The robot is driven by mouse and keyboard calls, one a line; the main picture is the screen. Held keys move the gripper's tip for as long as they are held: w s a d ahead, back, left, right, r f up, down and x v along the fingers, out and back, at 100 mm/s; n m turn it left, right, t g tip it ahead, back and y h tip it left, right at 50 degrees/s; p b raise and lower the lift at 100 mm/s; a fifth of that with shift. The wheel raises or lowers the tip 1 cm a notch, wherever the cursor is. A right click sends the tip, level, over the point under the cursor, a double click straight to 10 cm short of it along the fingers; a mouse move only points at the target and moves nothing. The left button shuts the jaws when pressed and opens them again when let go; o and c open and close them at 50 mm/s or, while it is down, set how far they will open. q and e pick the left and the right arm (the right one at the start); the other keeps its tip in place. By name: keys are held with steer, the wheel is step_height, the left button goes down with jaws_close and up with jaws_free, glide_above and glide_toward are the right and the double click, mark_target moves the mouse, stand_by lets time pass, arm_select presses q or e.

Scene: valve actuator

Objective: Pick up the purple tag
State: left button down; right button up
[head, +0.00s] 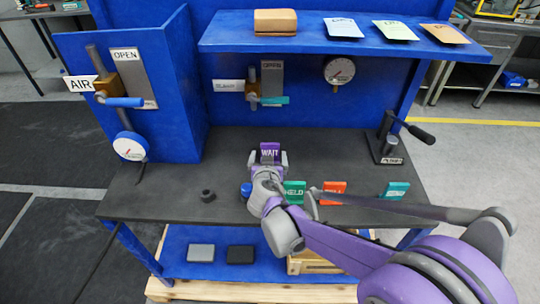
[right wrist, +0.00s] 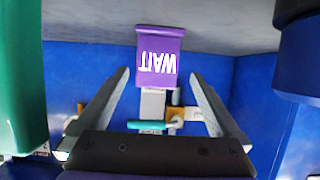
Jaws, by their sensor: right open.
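The purple tag (head: 269,149), marked WAIT, stands on the dark bench top in the head view, just past my right gripper (head: 268,160). In the right wrist view, the purple tag (right wrist: 160,55) shows upside down, between and slightly beyond the fingertips. My right gripper (right wrist: 159,76) is open, with one finger on each side of the tag. A gap shows between the tag and each finger. The lower part of the tag is partly hidden by the gripper in the head view. My left gripper is not in view.
A green tag (head: 294,190), an orange tag (head: 334,187) and a teal tag (head: 397,189) stand along the bench front. A blue round part (head: 246,189) is left of my wrist. A black lever device (head: 388,148) stands right. The bench's left-middle is mostly clear.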

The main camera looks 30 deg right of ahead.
mark_target(270, 152)
steer(key=x, duration=0.5)
steer(key=shift+d+f, duration=0.2)
steer(key=shift+f, duration=0.05)
steer(key=c, duration=1.3)
